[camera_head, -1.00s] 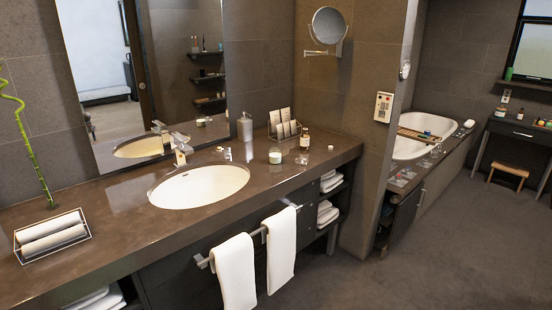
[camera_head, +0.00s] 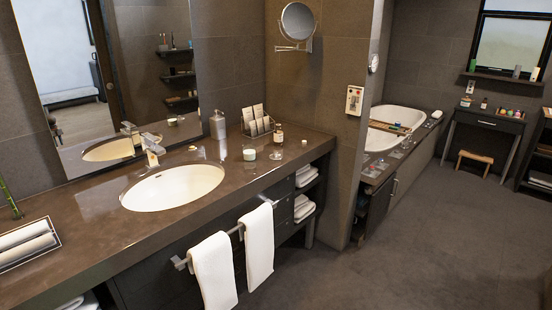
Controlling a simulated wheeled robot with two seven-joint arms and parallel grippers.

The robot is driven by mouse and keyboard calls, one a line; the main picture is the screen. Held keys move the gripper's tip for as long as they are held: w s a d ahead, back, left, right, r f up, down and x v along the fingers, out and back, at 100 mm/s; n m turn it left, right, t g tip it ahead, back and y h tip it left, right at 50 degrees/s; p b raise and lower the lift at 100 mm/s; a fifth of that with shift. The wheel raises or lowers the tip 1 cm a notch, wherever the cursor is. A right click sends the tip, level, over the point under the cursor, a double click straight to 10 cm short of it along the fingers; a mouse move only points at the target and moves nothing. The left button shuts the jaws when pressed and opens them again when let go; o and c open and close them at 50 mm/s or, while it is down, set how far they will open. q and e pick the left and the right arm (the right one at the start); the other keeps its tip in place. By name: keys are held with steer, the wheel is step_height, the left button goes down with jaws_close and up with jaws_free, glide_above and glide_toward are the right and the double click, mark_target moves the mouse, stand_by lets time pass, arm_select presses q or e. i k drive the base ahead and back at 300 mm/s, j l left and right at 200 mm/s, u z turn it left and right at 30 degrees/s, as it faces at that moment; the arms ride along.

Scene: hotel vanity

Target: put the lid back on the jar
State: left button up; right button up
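A small jar (camera_head: 249,153) with a whitish body stands on the brown vanity counter (camera_head: 92,205), right of the sink. I cannot tell at this size whether its top is open. A small round, clear or pale item (camera_head: 277,155) lies on the counter just right of the jar; I cannot tell whether it is the lid. Neither of my grippers is in view.
The sink (camera_head: 172,187) and faucet (camera_head: 150,145) are left of the jar. A metal bottle (camera_head: 217,124), a card rack (camera_head: 256,122) and a brown bottle (camera_head: 278,133) stand close behind it. White towels (camera_head: 214,272) hang in front. Open floor (camera_head: 420,245) lies right.

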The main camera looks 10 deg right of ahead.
mark_target(250, 151)
steer(key=i+l+u, duration=0.15)
steer(key=u, duration=0.55)
steer(key=i+l+u, duration=0.2)
steer(key=i+l, duration=0.2)
steer(key=l, duration=0.25)
steer(key=i+l+u, duration=0.1)
steer(key=l, duration=0.25)
steer(key=i+l+u, duration=0.1)
steer(key=i+l, duration=0.3)
steer(key=l, duration=0.35)
steer(key=i+l+u, duration=0.15)
steer(key=l, duration=0.2)
